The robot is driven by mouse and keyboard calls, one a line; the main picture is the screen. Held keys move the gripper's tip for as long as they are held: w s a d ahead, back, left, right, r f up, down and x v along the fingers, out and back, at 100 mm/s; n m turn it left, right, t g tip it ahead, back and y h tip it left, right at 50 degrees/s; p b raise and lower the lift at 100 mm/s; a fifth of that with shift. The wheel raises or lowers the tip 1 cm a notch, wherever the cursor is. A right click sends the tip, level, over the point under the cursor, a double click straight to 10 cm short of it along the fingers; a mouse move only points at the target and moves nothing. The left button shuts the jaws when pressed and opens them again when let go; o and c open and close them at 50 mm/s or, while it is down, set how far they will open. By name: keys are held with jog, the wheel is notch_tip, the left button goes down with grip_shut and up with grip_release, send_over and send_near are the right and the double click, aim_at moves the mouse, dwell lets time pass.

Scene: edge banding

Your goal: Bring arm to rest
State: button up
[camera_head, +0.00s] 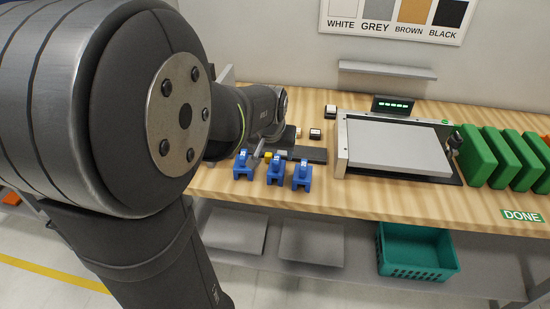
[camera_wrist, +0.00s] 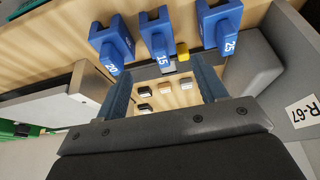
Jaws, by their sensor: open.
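My gripper (camera_wrist: 160,68) is open, its two fingers apart at left and right in the wrist view, with nothing held between them. In the head view the gripper (camera_head: 263,147) is low over the bench's left part, beside the blue clamp-like blocks, and partly hidden by my arm. Three blue blocks stand in a row: one marked 20 (camera_wrist: 110,42), one marked 15 (camera_wrist: 157,32) and one marked 25 (camera_wrist: 218,22). The middle block lies beyond the fingertips; I cannot tell whether they touch.
A small yellow piece (camera_wrist: 183,52) sits near the middle block. Several small coloured pieces (camera_wrist: 165,87) lie on the bench. A framed station (camera_head: 395,148) holds a pale panel. Green blocks (camera_head: 477,157) stand right. A green crate (camera_head: 417,252) is below the wooden bench (camera_head: 400,200).

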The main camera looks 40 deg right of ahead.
aim_at(276, 160)
jog(key=shift+s+a+r, duration=0.2)
jog(key=shift+s+r, duration=0.05)
jog(key=shift+r, duration=0.4)
jog(key=shift+f, duration=0.1)
jog(key=x, duration=1.2)
jog(key=shift+r, duration=1.3)
jog(key=shift+f, duration=0.1)
